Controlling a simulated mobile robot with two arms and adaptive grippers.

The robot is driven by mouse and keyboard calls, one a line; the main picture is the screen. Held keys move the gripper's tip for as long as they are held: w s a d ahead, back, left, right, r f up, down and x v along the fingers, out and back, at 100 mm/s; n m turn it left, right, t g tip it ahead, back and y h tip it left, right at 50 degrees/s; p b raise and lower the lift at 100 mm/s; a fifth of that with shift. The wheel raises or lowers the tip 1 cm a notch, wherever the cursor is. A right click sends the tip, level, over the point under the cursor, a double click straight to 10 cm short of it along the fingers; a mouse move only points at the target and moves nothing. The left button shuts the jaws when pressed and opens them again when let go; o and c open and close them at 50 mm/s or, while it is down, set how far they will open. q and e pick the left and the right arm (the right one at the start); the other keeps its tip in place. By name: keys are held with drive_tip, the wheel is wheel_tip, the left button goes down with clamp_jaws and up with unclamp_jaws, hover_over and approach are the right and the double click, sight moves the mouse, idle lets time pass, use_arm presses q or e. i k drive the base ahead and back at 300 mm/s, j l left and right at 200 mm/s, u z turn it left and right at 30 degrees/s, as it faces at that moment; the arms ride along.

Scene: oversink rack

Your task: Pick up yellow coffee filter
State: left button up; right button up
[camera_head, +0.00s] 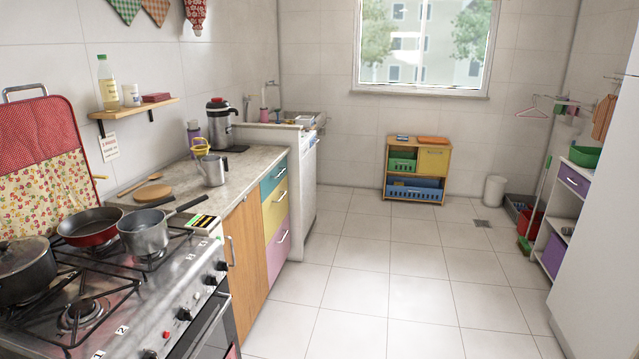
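A small yellow coffee filter (201,146), or what looks like one, shows on the counter (235,162) beyond the stove. It appears perched at the top of a light container, behind and left of a metal jug (213,171). The jug hides part of what is below it. Neither of my grippers shows in the head view.
The stove (120,285) at the left front carries a red pan (90,226), a saucepan (146,232) and a dark pot (25,270). A wooden board (152,193) and a coffee maker (220,125) share the counter. The tiled floor (400,285) is clear.

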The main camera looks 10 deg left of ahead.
sight(198, 150)
drive_tip(key=i+u, duration=0.15)
drive_tip(key=i, duration=0.3)
drive_tip(key=i+l+u, duration=0.2)
drive_tip(key=i, duration=0.25)
drive_tip(key=i+l+u, duration=0.15)
drive_tip(key=i, duration=0.25)
drive_tip(key=i+l+u, duration=0.15)
drive_tip(key=i, duration=0.3)
